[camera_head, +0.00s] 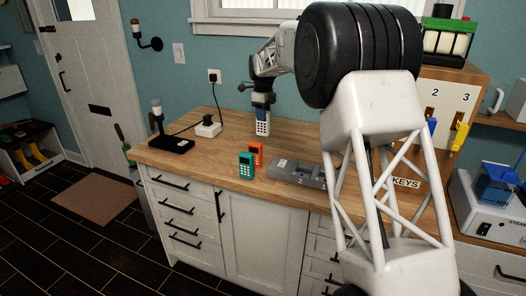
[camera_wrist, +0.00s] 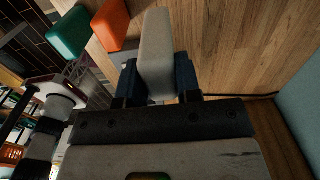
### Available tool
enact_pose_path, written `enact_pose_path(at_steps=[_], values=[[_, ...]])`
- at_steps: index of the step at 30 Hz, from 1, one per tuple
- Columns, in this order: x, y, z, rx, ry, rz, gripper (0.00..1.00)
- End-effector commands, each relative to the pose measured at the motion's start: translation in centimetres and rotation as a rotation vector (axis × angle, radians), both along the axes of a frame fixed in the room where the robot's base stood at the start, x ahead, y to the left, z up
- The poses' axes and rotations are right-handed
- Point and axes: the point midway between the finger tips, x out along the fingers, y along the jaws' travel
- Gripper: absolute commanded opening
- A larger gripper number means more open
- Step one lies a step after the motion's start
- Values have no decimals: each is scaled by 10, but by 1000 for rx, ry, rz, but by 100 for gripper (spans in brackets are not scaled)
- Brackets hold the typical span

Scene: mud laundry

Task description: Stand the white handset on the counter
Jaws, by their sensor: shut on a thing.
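The white handset (camera_head: 263,124) is upright in my gripper (camera_head: 262,107), its keypad facing the head camera, at the back of the wooden counter (camera_head: 218,153). In the wrist view the handset (camera_wrist: 156,55) sits between the two dark fingers of my gripper (camera_wrist: 157,78), which are shut on it. Its lower end is at or very near the counter top; I cannot tell whether it touches.
A green handset (camera_head: 246,165) and an orange handset (camera_head: 256,152) stand near the counter's front. A grey dock (camera_head: 299,173) lies right of them. A black-based microphone (camera_head: 170,138) and a white plugged-in box (camera_head: 208,129) are left. Bare counter surrounds the white handset.

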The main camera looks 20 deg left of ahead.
Motion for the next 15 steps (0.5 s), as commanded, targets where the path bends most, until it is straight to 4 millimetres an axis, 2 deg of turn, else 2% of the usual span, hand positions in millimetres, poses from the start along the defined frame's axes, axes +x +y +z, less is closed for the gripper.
enact_pose_path(at_steps=[15], values=[[0, 0, -58, 0, 0, 0, 0]])
